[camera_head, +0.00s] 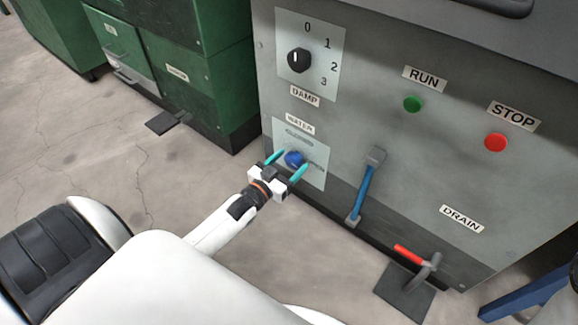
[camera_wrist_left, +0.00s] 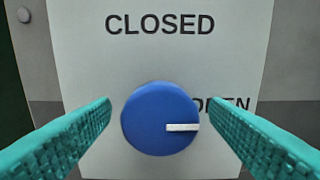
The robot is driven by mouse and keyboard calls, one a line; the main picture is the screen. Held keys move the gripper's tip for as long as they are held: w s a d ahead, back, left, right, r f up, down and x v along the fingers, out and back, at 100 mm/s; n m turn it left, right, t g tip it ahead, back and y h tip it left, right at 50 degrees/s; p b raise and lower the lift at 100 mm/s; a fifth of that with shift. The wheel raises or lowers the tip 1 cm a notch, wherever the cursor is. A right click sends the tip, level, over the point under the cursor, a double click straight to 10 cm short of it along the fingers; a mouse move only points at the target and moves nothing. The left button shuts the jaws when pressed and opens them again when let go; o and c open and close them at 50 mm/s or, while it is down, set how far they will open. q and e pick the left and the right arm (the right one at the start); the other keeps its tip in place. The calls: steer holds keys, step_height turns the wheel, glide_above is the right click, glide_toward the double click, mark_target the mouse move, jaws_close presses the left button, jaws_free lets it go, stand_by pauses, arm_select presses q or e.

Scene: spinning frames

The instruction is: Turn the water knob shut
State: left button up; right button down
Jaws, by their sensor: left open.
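The blue water knob (camera_head: 294,159) sits on a pale plate (camera_head: 313,177) under the WATER label (camera_head: 299,123). In the left wrist view the round blue knob (camera_wrist_left: 160,118) has a white mark pointing right, toward the partly hidden word OPEN (camera_wrist_left: 228,103). The word CLOSED (camera_wrist_left: 160,24) is above the knob. My left gripper (camera_head: 287,163) is open, its two teal fingers on either side of the knob, with a gap to it on each side in the wrist view. My right gripper is not seen.
The grey machine front also carries a black DAMP dial (camera_head: 299,59), a green RUN button (camera_head: 412,104), a red STOP button (camera_head: 496,142), a blue handle (camera_head: 363,189) right of the knob plate, and a red-handled drain lever (camera_head: 411,254). Green cabinets (camera_head: 205,80) stand at left.

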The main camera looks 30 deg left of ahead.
arm_select(q)
steer(key=shift+w, duration=0.1)
steer(key=c, duration=1)
steer(key=shift+o, duration=0.2)
